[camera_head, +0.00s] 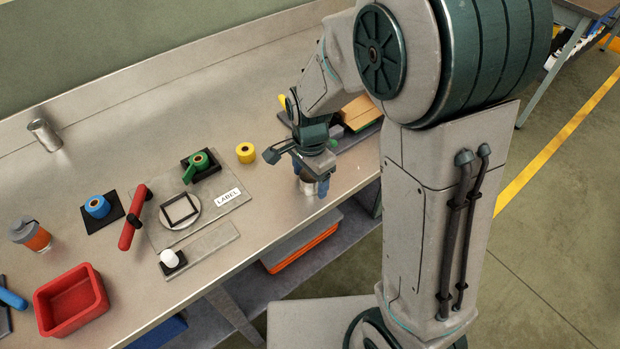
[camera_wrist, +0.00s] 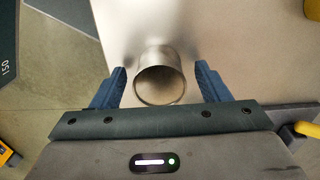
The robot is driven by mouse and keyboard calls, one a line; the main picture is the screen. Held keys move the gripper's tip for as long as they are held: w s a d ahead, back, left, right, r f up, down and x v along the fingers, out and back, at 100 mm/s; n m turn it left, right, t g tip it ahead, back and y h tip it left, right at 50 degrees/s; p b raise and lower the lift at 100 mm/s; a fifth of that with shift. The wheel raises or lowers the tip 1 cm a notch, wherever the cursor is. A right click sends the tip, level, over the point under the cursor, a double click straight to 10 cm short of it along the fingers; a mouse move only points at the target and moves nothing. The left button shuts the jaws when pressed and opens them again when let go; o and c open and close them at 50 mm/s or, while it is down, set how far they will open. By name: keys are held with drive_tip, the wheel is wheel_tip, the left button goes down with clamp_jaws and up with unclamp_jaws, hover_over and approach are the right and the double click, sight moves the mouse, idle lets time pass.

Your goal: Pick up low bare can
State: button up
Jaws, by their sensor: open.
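A low bare metal can (camera_wrist: 160,80) stands on the steel workbench (camera_wrist: 122,22), between the two blue fingers of my gripper (camera_wrist: 160,85) in the wrist view. Gaps show on both sides of the can, so the fingers are open and apart from it. In the head view my gripper (camera_head: 311,187) is over the front right part of the bench, and the low can (camera_head: 307,179) shows partly behind its fingers. A taller bare metal can (camera_head: 45,135) stands at the far left back of the bench.
A yellow tape roll (camera_head: 245,152) lies left of my gripper. Dark and wooden items (camera_head: 360,112) lie behind my gripper. The bench's front edge is close.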

drive_tip(key=shift+f, duration=0.15)
drive_tip(key=c, duration=1.1)
